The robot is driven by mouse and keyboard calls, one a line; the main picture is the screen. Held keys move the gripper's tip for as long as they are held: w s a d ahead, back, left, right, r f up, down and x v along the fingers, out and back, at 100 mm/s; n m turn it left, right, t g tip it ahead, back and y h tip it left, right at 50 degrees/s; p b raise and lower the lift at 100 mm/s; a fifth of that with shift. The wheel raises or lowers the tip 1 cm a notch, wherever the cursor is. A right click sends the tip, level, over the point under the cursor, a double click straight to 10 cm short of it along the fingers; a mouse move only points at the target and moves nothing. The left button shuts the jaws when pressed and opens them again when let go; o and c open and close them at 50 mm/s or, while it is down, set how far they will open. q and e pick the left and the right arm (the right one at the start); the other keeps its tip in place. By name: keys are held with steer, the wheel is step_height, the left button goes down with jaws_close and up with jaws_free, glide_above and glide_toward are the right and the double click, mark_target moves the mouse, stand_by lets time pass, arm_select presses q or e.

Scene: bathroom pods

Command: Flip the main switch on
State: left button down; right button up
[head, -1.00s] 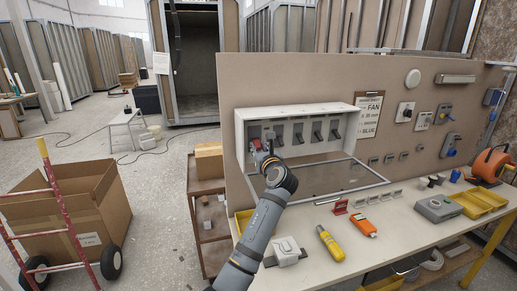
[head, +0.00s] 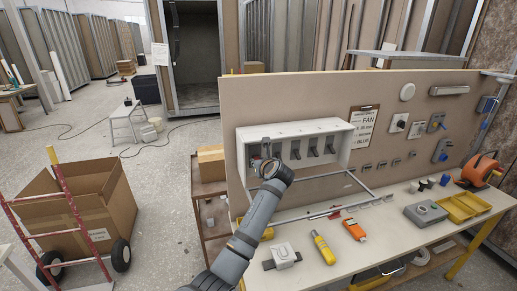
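A white switch box (head: 345,150) with its front open is mounted on the beige board. Several dark lever switches, such as one dark lever (head: 312,147), stand in a row inside. A small red part (head: 256,160) shows at the box's left end, mostly hidden by my wrist; whether it is the main switch cannot be told. My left arm reaches up from the bottom, and my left gripper (head: 257,165) is at that left end, beside or touching the red part. Its fingers are mostly hidden, so their opening is unclear. My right gripper is not in view.
A framed cover (head: 335,207) hangs open over the bench (head: 390,240). A yellow tool (head: 323,249), an orange tool (head: 354,229) and a grey box (head: 425,214) lie on the bench. A cardboard box (head: 90,205) and red hand truck (head: 40,226) stand left.

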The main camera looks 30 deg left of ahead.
arm_select(q)
steer(key=shift+w+a+r+g+h, duration=0.1)
steer(key=shift+r+g+h, duration=0.4)
steer(key=shift+g+h, duration=0.1)
steer(key=shift+w+a+r+g+h, duration=0.1)
steer(key=shift+r+g+h, duration=0.15)
steer(key=shift+g+h, duration=0.45)
steer(key=shift+w+a+r+g+h, duration=0.1)
steer(key=shift+r+g+h, duration=0.15)
steer(key=shift+g+h, duration=0.4)
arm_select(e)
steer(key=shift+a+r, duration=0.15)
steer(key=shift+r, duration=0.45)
arm_select(q)
steer(key=c, duration=1.1)
jaws_free()
steer(key=shift+r+h, duration=0.15)
steer(key=shift+h, duration=0.1)
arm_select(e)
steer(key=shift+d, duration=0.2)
arm_select(q)
steer(key=v, duration=1.2)
steer(key=shift+d, duration=0.1)
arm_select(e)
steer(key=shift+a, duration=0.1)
